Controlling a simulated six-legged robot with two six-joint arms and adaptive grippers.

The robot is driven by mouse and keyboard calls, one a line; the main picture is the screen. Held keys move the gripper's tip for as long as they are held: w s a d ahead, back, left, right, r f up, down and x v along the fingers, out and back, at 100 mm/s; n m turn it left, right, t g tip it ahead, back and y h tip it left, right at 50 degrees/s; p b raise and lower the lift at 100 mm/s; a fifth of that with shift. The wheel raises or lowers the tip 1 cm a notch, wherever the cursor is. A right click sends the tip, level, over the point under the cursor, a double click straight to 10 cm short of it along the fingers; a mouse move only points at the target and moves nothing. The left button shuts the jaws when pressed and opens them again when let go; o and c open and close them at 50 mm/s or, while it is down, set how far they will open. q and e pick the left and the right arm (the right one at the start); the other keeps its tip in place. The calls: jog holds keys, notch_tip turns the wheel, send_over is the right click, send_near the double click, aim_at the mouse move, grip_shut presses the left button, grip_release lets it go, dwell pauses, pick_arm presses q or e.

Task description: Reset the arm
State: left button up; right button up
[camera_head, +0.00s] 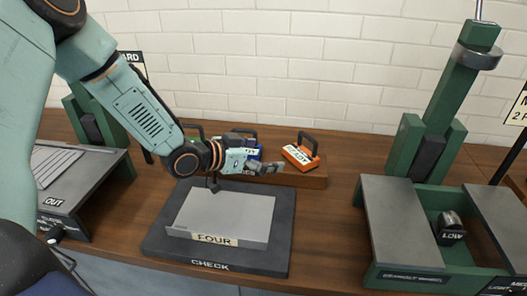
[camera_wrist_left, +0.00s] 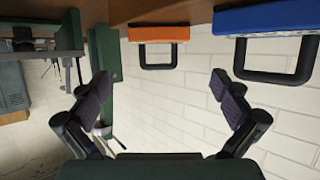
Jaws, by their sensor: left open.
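My left arm comes in from the upper left in the head view. Its gripper (camera_head: 270,168) is above the back part of the dark CHECK pad (camera_head: 160,238), near the handled blocks. In the left wrist view the gripper (camera_wrist_left: 165,100) has its two fingers wide apart with nothing between them. An orange block (camera_head: 300,156) with a dark handle sits on a wooden stand (camera_head: 310,179) behind the gripper. It also shows in the left wrist view (camera_wrist_left: 158,34). A blue block (camera_wrist_left: 265,18) is beside it, partly hidden by the gripper in the head view. My right gripper is not in view.
A grey plate labelled FOUR (camera_head: 230,215) lies on the CHECK pad. A grey OUT tray (camera_head: 85,200) is at left. A green press-like frame (camera_head: 435,140) with grey plates and a LOW weight (camera_head: 450,228) stands at right. A white brick wall (camera_head: 300,60) is behind.

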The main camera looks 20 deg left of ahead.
pick_arm(q)
jog(key=shift+s+r, duration=0.15)
jog(key=shift+s, duration=0.1)
jog(key=shift+w, duration=0.15)
